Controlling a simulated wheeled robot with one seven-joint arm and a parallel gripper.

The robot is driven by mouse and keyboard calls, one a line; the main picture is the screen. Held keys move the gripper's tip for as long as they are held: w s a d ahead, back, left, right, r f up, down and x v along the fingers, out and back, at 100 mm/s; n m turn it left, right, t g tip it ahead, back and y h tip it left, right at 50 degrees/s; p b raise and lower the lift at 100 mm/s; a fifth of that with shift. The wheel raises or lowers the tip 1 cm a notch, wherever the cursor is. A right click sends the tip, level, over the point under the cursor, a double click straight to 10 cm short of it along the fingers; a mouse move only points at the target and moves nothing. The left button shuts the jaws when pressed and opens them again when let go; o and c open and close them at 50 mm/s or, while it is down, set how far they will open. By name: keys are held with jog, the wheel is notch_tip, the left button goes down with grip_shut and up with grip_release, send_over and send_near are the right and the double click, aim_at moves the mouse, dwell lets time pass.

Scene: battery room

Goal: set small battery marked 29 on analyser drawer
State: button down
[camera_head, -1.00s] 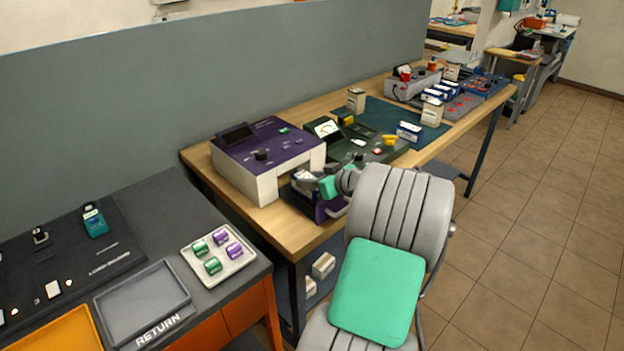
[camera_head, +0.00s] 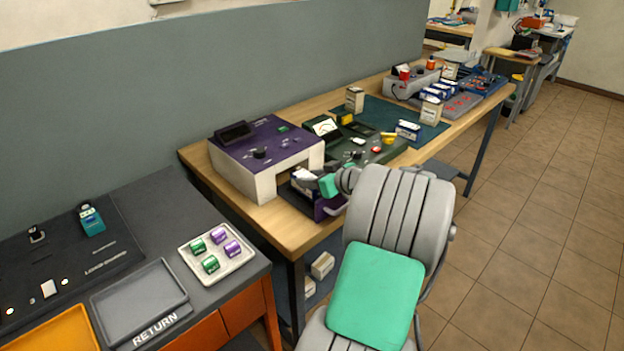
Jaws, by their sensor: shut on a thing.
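The analyser (camera_head: 262,160) is a purple and white box on the wooden bench. Its purple drawer (camera_head: 329,208) is pulled out at the front. My gripper (camera_head: 303,182) is over the drawer, just in front of the analyser's opening. It is shut on a small white and dark battery (camera_head: 301,186), which is partly hidden by the gripper. The number on the battery is too small to read. I cannot tell whether the battery touches the drawer floor.
A green tester (camera_head: 352,140) stands right of the analyser, close to my arm. Small batteries (camera_head: 408,130) and boxes stand farther along the bench. At the left, a white tray (camera_head: 239,262) holds green and purple cells, beside a grey RETURN tray (camera_head: 140,300).

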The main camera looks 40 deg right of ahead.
jog(key=shift+f+b, duration=0.45)
jog(key=shift+b, duration=0.05)
dwell(0.4)
jog(key=c, duration=1.2)
grip_release()
jog(key=shift+o, duration=0.3)
jog(key=shift+f, duration=0.15)
jog(key=p+v, duration=0.1)
jog(key=v, duration=1)
